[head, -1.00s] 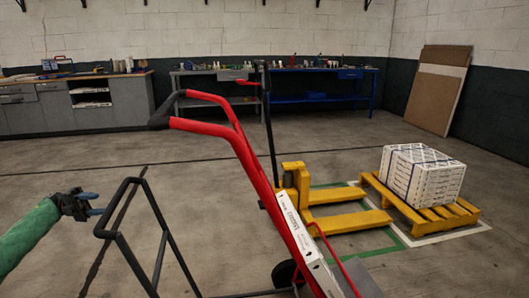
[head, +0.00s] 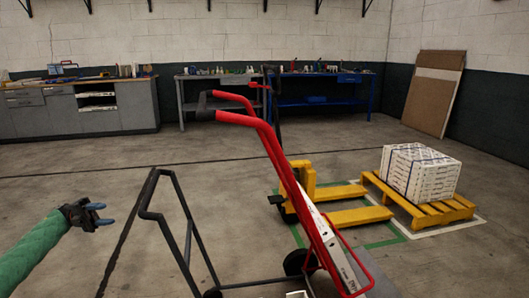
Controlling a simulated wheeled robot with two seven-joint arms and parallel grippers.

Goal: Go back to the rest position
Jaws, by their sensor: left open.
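My left gripper (head: 97,215) is at the left of the head view, at the end of a green-sleeved arm. Its two fingers are apart and nothing is between them. It is held clear of the dark metal frame (head: 177,222) to its right. My right gripper is not in view.
A yellow pallet jack (head: 345,216) stands behind the hand truck. A strapped stack of white boxes (head: 420,172) sits on a yellow pallet (head: 433,212) at right. Workbenches (head: 322,90) and grey cabinets (head: 38,113) line the back wall.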

